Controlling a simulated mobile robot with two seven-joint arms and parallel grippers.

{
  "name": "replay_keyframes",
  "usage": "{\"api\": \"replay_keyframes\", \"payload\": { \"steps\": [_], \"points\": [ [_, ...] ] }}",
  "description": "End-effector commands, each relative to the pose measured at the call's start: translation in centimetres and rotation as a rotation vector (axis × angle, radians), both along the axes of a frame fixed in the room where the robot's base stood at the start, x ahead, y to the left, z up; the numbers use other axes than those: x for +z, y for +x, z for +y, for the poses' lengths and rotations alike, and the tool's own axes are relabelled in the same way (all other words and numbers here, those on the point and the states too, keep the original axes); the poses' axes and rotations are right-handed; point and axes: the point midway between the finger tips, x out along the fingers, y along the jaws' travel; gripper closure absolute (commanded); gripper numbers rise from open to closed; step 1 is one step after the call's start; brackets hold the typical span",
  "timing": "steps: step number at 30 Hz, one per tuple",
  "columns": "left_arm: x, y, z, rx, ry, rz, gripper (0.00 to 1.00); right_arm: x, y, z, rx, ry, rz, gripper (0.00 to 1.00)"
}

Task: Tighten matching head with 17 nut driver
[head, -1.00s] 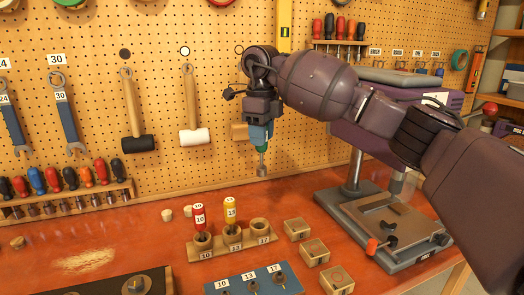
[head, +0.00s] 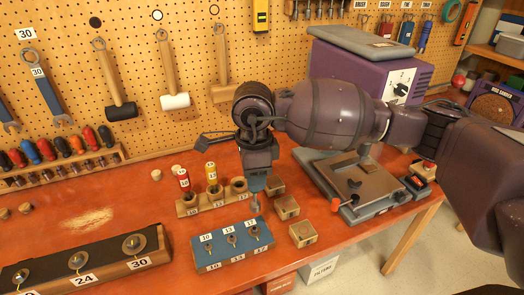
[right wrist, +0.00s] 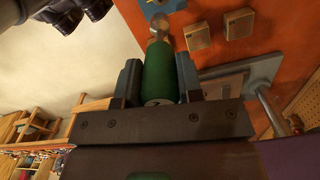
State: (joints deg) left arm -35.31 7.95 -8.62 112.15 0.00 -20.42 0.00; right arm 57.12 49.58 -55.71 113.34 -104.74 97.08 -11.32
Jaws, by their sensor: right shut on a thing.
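My right gripper (head: 258,182) is shut on the green-handled nut driver, whose metal shaft (head: 255,205) points down. In the right wrist view the green handle (right wrist: 160,74) sits between both fingers, with the metal socket (right wrist: 159,24) beyond it. The blue block (head: 209,256) carries heads marked 10, 13 and 17. The driver's lower end is just above the 17 head (head: 254,232); I see no contact. The wooden holder (head: 190,209) has the red 10 driver (head: 184,180) and yellow 13 driver (head: 211,173); its 17 hole (head: 239,184) is empty. My left gripper is not in view.
Several small wooden blocks (head: 286,207) stand close to the right of the blue block. A purple machine (head: 350,75) with a grey vise base (head: 370,190) is behind my right arm. A dark board marked 24 and 30 (head: 100,262) lies front left. Tools hang on the pegboard.

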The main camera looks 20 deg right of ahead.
Motion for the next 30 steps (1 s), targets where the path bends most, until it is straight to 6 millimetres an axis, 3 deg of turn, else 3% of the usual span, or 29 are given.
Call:
{"api": "replay_keyframes", "payload": {
  "steps": [11,23,30],
  "points": [
    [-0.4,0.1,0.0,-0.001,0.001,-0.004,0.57,-1.3,0.1,0.3,0.026,-0.001,0.001,1.00],
    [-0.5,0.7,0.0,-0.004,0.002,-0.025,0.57,-5.0,0.1,0.3,0.024,0.000,0.001,1.00],
    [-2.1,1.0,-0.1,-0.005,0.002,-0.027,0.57,-6.9,0.2,0.3,0.025,-0.001,-0.001,1.00]
  ]
}}
